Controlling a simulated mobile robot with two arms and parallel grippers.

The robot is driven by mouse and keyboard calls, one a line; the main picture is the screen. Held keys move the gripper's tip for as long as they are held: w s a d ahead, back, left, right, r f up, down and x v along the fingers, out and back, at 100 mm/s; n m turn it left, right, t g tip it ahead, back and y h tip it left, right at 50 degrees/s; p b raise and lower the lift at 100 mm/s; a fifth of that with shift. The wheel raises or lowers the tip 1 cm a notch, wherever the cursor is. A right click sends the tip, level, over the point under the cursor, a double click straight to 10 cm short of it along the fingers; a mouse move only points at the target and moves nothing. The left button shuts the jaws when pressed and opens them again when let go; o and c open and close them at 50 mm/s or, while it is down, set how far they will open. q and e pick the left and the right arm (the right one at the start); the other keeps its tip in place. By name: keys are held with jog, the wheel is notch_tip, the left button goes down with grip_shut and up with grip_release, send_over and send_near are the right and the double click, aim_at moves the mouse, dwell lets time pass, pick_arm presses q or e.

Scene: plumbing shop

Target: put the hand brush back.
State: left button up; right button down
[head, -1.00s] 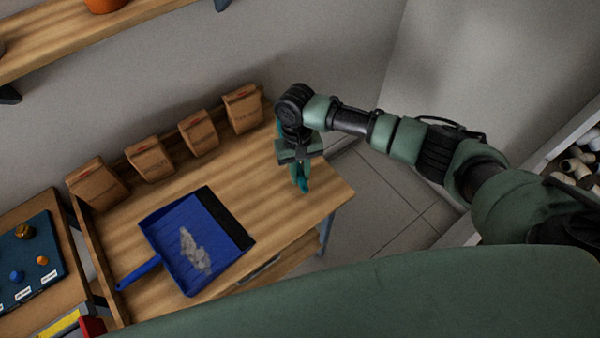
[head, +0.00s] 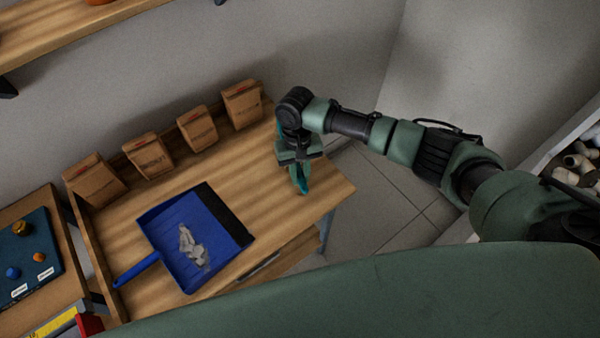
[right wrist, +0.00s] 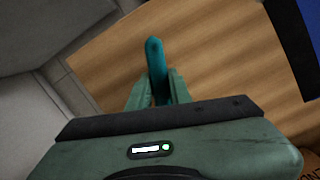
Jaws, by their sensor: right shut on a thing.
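My right gripper (head: 300,166) is at the right end of the wooden bench (head: 262,185). It is shut on the teal hand brush (head: 303,182), of which only a part shows below the fingers. In the right wrist view the brush's teal end (right wrist: 155,60) sticks out between the fingers (right wrist: 157,88) over the bench top. I cannot tell whether the brush touches the bench. The bristles are not clearly seen. My left gripper is not in view.
A blue dustpan (head: 165,227) with grey debris (head: 190,245) lies on the bench. Several brown paper bags (head: 148,157) stand along its back edge. A shelf (head: 60,35) is above left. A bin of pipe fittings (head: 575,165) is at the far right.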

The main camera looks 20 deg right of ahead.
jog(key=c, duration=1.2)
grip_release()
jog(key=shift+w+r+b, duration=0.2)
jog(key=shift+r, duration=1.1)
jog(key=shift+w+r+b, duration=0.15)
jog(key=shift+r+b, duration=0.1)
jog(key=shift+r, duration=1.05)
jog(key=shift+w+r+b, duration=0.2)
jog(key=shift+r, duration=1.1)
